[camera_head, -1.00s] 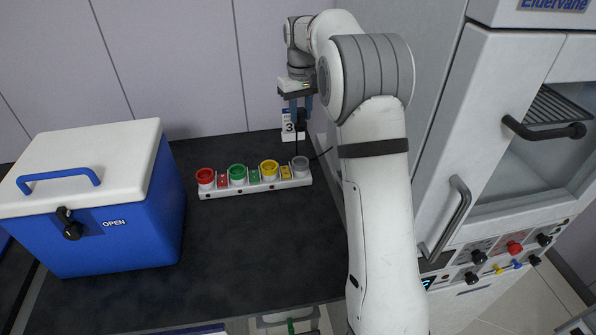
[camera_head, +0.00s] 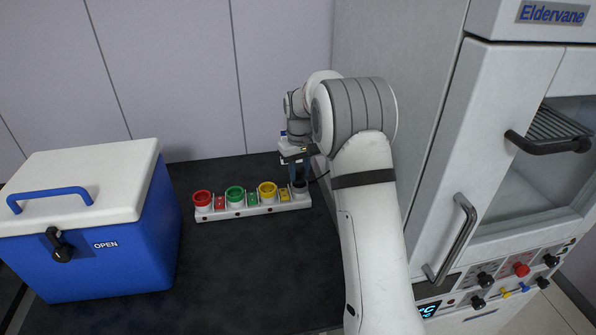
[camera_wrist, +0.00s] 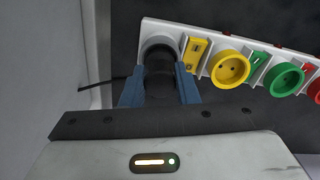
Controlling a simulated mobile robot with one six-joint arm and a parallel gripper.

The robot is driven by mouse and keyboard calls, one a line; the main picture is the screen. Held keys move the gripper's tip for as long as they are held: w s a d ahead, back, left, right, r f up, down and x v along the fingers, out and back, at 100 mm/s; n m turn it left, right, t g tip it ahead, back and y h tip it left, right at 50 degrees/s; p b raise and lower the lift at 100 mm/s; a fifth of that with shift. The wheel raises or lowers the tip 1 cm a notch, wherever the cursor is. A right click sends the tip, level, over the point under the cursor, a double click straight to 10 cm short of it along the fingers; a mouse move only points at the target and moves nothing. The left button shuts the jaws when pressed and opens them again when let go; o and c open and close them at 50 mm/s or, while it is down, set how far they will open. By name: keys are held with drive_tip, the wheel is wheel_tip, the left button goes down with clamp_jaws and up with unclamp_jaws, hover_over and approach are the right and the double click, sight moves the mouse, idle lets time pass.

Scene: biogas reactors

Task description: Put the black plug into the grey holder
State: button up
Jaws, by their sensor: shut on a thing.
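My gripper (camera_head: 299,179) is shut on the black plug (camera_wrist: 158,77), its two blue-grey fingers on either side of it in the wrist view. The grey holder (camera_wrist: 157,43) is the socket at the end of the white strip, the right end in the head view. The plug is at the mouth of the grey holder (camera_head: 301,195) and covers much of its opening. I cannot tell how deep the plug sits. A black cable (camera_wrist: 103,84) runs off to the left in the wrist view.
The white strip (camera_head: 252,211) also bears red (camera_head: 203,198), green (camera_head: 235,196) and yellow (camera_head: 267,191) sockets. A blue cool box (camera_head: 120,262) stands at left, and a tall white cabinet (camera_head: 400,120) at right. The dark worktop in front of the strip is clear.

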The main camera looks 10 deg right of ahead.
sight(299, 169)
drive_tip(key=shift+f, duration=0.1)
drive_tip(key=shift+f, duration=0.3)
drive_tip(key=o, duration=1)
drive_tip(key=shift+r, duration=0.1)
wheel_tip(299, 169, up, 12)
drive_tip(key=shift+r, duration=0.25)
